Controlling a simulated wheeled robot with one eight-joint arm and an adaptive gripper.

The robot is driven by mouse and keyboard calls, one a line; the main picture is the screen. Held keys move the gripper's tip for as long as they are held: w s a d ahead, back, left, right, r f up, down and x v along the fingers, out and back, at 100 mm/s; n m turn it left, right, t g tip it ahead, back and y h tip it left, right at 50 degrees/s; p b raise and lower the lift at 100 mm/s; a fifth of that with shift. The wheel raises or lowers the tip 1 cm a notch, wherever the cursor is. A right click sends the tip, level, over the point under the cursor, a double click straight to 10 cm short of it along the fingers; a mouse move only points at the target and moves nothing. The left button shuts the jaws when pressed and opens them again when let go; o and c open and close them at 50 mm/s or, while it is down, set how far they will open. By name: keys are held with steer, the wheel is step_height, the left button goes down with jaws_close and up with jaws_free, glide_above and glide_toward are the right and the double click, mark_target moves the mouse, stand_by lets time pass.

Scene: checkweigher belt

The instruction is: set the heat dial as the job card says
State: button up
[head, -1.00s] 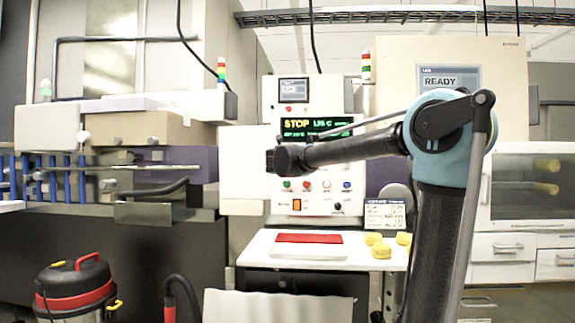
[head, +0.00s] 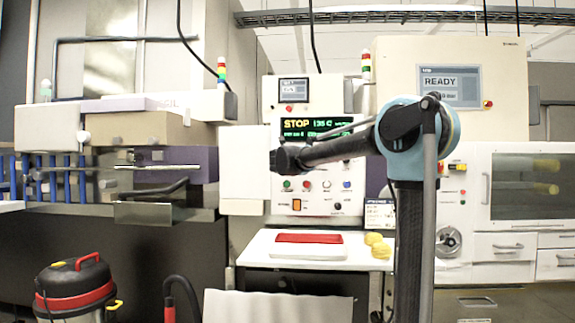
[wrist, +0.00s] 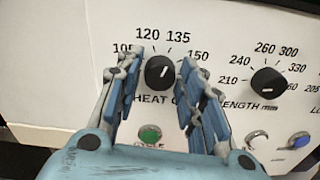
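The heat dial (wrist: 160,73) is a black knob with a white pointer mark, in the wrist view. Its mark points up and slightly right, towards the 135 on the printed scale. My gripper (wrist: 162,63) is open, with one blue-padded finger on each side of the dial and gaps visible between. In the head view my arm reaches across the control panel (head: 318,207) and hides the dial. The green display (head: 318,127) reads STOP and about 135 C. The job card (head: 379,214) is partly behind my arm; its text is too small to read.
The length dial (wrist: 268,82) is right of the heat dial. A green cycle button (wrist: 150,134) lies below, between the fingers. A white shelf (head: 262,247) with a red pad (head: 308,238) and yellow items (head: 381,250) juts out under the panel.

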steer(key=c, duration=0.5)
steer(key=shift+m, duration=0.8)
steer(key=o, duration=1.1)
